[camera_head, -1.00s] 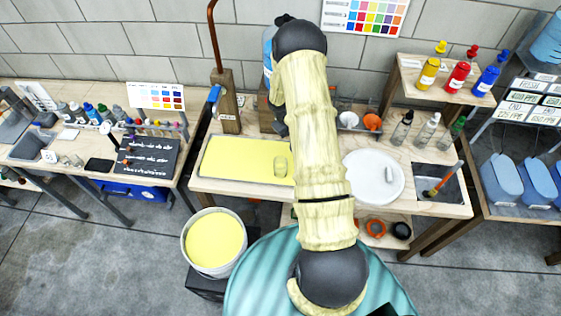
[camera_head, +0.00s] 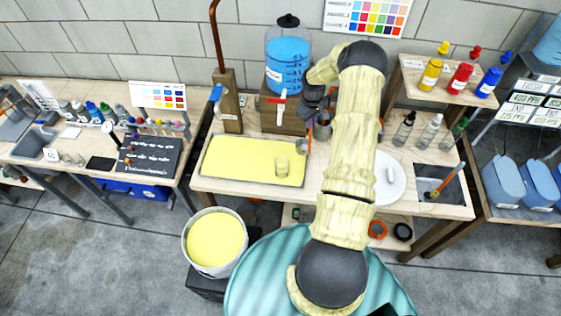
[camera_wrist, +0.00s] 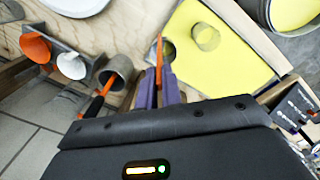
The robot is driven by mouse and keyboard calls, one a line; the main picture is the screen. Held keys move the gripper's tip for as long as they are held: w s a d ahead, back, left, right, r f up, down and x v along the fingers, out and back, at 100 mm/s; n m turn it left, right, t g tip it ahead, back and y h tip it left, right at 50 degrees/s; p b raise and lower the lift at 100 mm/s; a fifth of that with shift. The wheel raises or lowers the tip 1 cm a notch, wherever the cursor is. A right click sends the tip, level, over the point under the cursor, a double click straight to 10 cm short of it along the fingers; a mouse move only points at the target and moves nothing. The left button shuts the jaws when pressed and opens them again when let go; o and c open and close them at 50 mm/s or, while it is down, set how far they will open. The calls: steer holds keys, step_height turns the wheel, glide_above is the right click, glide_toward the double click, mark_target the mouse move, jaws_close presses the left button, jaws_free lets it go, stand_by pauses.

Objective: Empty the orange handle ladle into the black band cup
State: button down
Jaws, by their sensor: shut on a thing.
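My gripper (camera_wrist: 160,92), with purple fingers, is shut on the orange handle of the ladle (camera_wrist: 159,55). The ladle's small round bowl appears just beyond the fingers, beside the yellow tray's edge; its contents cannot be made out. In the head view the gripper (camera_head: 312,112) is at the back of the middle bench, partly hidden by my arm. A clear cup (camera_head: 281,165) stands on the yellow tray (camera_head: 225,158); it also shows in the wrist view (camera_wrist: 205,37). No black band can be made out on it.
A grey cylinder (camera_wrist: 118,68) holding an orange-and-black tool stands close to the fingers. Orange (camera_wrist: 35,46) and white (camera_wrist: 70,66) scoops sit beside it. A blue dispenser (camera_head: 287,62) stands behind. A yellow-filled bucket (camera_head: 214,240) is in front; a white plate (camera_head: 397,180) lies right.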

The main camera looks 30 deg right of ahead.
steer(key=shift+d+y, duration=0.3)
steer(key=shift+d, duration=0.5)
steer(key=shift+a, duration=0.1)
steer(key=shift+r, duration=0.1)
